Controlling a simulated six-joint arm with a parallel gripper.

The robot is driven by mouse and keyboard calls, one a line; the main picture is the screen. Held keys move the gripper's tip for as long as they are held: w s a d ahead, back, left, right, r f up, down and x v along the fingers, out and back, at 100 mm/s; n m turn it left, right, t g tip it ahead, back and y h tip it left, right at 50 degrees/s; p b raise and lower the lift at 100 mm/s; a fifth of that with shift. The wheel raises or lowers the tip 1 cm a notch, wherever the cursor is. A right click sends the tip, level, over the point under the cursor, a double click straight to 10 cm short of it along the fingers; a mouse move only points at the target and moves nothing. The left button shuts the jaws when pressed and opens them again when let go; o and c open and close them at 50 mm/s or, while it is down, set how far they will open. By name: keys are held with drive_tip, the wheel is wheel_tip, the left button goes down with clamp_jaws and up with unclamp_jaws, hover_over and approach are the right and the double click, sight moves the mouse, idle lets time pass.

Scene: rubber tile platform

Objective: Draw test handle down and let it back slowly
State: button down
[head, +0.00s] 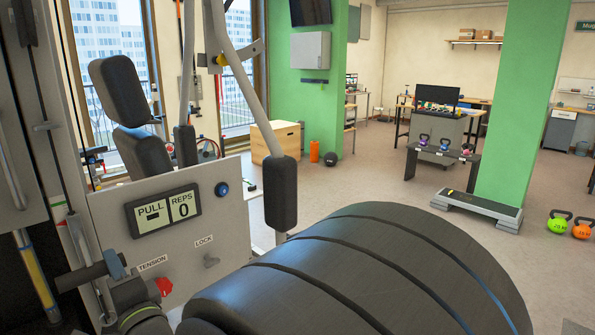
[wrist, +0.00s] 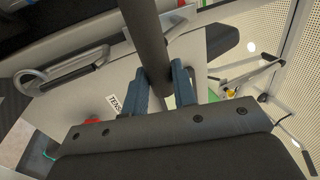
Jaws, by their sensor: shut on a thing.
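The test handle is a dark round bar (head: 82,276) at the lower left of the head view, in front of the grey machine panel (head: 110,195). In the wrist view the bar (wrist: 146,35) runs from the top edge down between my blue fingers. My gripper (wrist: 163,82) is shut on it, with one finger on each side. In the head view only a little of my gripper (head: 117,265) shows, at the bar's right end. The panel's display (head: 164,211) reads "PULL -" and "REPS 0".
A padded machine arm (head: 281,195) hangs right of the panel. Open floor lies beyond, with kettlebells (head: 559,222) at far right.

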drive_tip(key=shift+r, duration=1.55)
drive_tip(key=c, duration=0.6)
unclamp_jaws()
drive_tip(key=shift+r, duration=0.1)
drive_tip(key=v, duration=0.7)
drive_tip(key=x, duration=0.7)
drive_tip(key=shift+a, duration=0.1)
drive_tip(key=shift+f, duration=0.5)
drive_tip(key=shift+r, duration=0.1)
